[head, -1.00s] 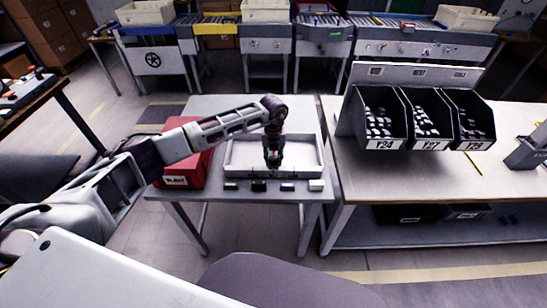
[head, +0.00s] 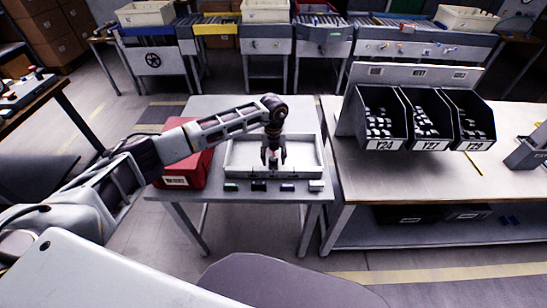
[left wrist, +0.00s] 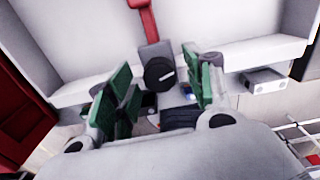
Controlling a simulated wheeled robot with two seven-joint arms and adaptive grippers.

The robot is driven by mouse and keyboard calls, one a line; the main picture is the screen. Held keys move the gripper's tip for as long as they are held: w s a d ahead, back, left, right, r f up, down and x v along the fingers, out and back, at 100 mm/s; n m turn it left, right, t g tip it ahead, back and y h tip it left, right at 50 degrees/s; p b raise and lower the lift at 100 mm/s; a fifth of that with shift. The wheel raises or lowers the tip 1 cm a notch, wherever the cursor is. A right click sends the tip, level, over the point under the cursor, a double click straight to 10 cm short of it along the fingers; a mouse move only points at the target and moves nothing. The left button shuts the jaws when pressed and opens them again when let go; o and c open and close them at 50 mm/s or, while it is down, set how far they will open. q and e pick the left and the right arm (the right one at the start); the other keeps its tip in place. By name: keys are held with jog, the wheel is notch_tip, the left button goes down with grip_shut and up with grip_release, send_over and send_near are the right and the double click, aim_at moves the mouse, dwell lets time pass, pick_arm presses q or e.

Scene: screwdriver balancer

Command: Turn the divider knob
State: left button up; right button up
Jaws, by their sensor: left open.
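The knob (left wrist: 159,73) is a round black dial with a white mark, seen in the left wrist view on a small grey block at the end of a red strip (left wrist: 143,18). My left gripper (head: 273,164) is over the front part of the white tray (head: 236,171) in the head view. In the left wrist view its green-padded fingers (left wrist: 156,92) are open, one on each side of the knob, with nothing held. I cannot tell whether they touch it. In the head view the gripper largely hides the knob. My right gripper is not in view.
A red bin (head: 190,172) stands left of the tray on the grey table (head: 205,105). Several small blocks line the front edge, including a black one (head: 259,186). Black part bins (head: 383,120) stand on the bench to the right. The table behind the tray is clear.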

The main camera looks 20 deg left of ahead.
aim_at(274, 158)
pick_arm(q)
notch_tip(274, 158, up, 12)
jog(key=shift+f, duration=0.15)
dwell(0.5)
dwell(0.4)
